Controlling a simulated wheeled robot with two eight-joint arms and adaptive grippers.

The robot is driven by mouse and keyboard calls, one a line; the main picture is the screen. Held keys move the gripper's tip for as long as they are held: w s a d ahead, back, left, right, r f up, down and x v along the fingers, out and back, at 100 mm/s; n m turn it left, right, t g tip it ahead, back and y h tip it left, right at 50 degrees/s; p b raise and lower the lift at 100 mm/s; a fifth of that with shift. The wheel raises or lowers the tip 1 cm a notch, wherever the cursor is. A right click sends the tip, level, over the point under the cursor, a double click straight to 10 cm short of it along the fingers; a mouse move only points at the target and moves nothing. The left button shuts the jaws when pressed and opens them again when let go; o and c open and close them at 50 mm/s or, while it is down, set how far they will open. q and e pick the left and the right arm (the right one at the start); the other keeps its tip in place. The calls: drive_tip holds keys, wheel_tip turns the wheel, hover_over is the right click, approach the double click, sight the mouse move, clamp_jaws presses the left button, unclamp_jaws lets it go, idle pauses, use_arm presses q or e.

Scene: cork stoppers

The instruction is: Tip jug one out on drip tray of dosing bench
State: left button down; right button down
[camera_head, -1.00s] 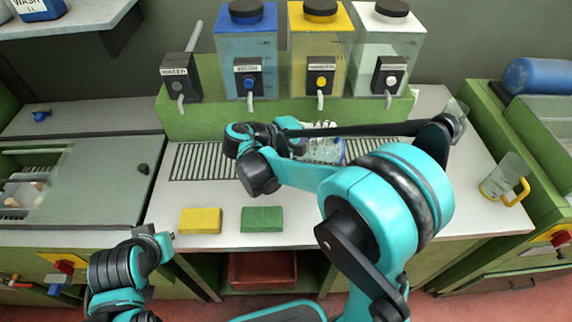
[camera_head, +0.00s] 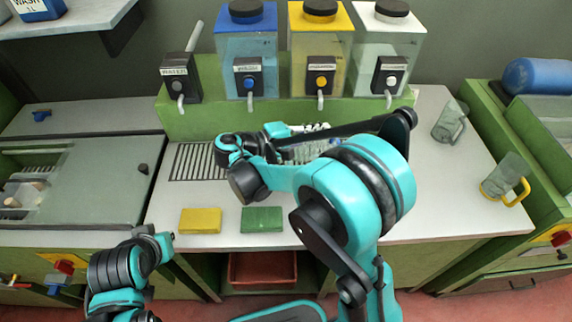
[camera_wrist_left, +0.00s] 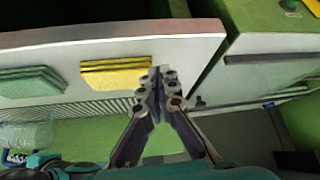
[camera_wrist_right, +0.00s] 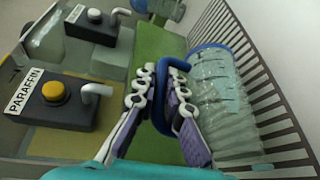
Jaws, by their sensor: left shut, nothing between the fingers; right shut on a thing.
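A clear jug (camera_wrist_right: 222,105) with a blue rim and blue handle lies tipped well over, roughly on its side, above the dark slats of the drip tray (camera_wrist_right: 262,100). My right gripper (camera_wrist_right: 163,85) is shut on its blue handle. In the head view the jug (camera_head: 305,152) is partly hidden behind my right arm, over the drip tray (camera_head: 195,162). I cannot tell whether any liquid is in it. My left gripper (camera_head: 163,240) is shut and empty in front of the bench's near edge; its closed fingertips (camera_wrist_left: 157,78) show in the left wrist view.
Blue, yellow and clear dispensers (camera_head: 320,65) with taps stand behind the tray. Yellow (camera_head: 200,220) and green (camera_head: 262,220) sponges lie at the front edge. A yellow-handled jug (camera_head: 508,178) and a clear-handled jug (camera_head: 448,122) stand at right. The bench between them and my arm is clear.

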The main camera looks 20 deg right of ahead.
drive_tip(key=shift+w+a+f+h, duration=0.1)
drive_tip(key=shift+a+h, duration=0.35)
drive_tip(key=shift+h, duration=0.05)
